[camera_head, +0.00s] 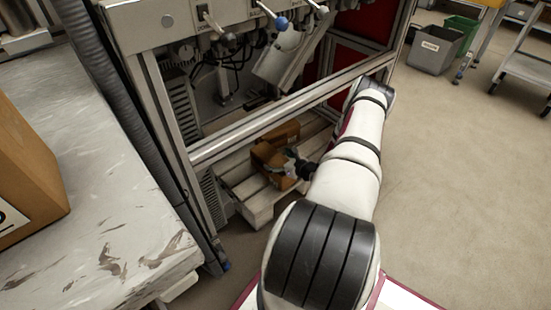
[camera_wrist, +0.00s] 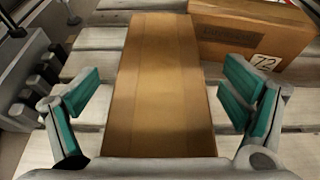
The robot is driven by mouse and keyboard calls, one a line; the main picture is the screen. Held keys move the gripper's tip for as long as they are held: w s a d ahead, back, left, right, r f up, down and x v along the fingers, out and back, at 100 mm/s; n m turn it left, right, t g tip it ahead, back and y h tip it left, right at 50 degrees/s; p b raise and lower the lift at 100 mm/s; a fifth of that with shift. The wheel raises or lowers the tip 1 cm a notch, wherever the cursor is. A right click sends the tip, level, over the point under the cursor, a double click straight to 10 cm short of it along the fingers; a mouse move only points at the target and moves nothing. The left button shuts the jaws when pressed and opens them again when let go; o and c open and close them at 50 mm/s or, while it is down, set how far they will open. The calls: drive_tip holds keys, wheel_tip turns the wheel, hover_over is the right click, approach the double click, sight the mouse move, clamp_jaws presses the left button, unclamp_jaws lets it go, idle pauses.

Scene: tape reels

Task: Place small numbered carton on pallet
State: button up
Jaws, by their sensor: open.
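A plain brown carton (camera_wrist: 160,85) lies between the spread green-padded fingers of my gripper (camera_wrist: 161,90) in the wrist view. Gaps show on both sides of it, and no number shows on its visible faces. A second carton (camera_wrist: 225,42), with a white label reading 72, stands just beyond it to the right. Both rest on the slatted pallet (camera_wrist: 90,116). In the head view the nearer carton (camera_head: 266,156) sits at my open gripper (camera_head: 292,166), with the other carton (camera_head: 284,133) behind it on the pallet (camera_head: 258,205). My forearm hides the pallet's right part.
A machine frame with a horizontal bar (camera_head: 270,118) stands over the pallet, close to my arm. A worn table (camera_head: 100,190) with a large carton (camera_head: 25,180) is at left. Grey (camera_head: 436,48) and green bins stand at the back right. The right floor is clear.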

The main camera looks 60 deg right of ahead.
drive_tip(key=p+v, duration=0.3)
drive_tip(key=v, duration=0.7)
drive_tip(key=shift+s+r, duration=0.1)
